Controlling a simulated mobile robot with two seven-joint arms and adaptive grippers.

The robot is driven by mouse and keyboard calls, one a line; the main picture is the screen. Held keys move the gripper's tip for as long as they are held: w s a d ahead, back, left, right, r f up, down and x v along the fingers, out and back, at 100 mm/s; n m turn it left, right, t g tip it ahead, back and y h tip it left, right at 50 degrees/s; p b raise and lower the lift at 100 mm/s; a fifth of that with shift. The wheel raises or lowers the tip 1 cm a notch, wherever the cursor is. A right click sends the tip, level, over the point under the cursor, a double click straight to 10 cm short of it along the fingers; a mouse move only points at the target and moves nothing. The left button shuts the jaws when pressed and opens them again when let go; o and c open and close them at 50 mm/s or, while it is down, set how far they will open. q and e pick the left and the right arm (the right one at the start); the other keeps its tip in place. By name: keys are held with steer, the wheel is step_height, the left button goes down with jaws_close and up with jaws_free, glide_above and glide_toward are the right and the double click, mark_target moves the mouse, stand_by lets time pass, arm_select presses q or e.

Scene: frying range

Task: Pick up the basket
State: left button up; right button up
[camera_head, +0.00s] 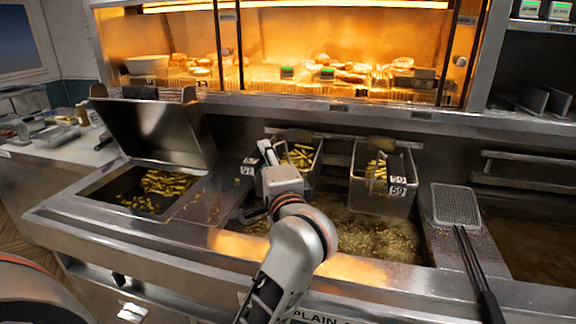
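Two metal wire baskets with golden fries stand at the fryer. The left basket (318,163) is partly hidden behind my gripper and wrist. The right basket (368,196) is in full view, with number tags on its front right. My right gripper is not in view.
Bubbling oil (385,238) fills the vat below the baskets. A lidded bin (125,197) with fries is at the left, its lid (155,130) raised. A flat mesh skimmer (456,206) with a long dark handle lies at the right. A heated shelf (300,88) runs behind.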

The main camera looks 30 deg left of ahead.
arm_select(q)
steer(key=x, duration=0.1)
steer(key=p+x, duration=0.1)
steer(key=x, duration=0.2)
steer(key=shift+a+r+p, duration=0.35)
steer(key=shift+a+r, duration=0.05)
steer(key=shift+r, duration=0.05)
steer(key=shift+w+a+f, duration=0.1)
steer(key=shift+w+a, duration=0.2)
jaws_close()
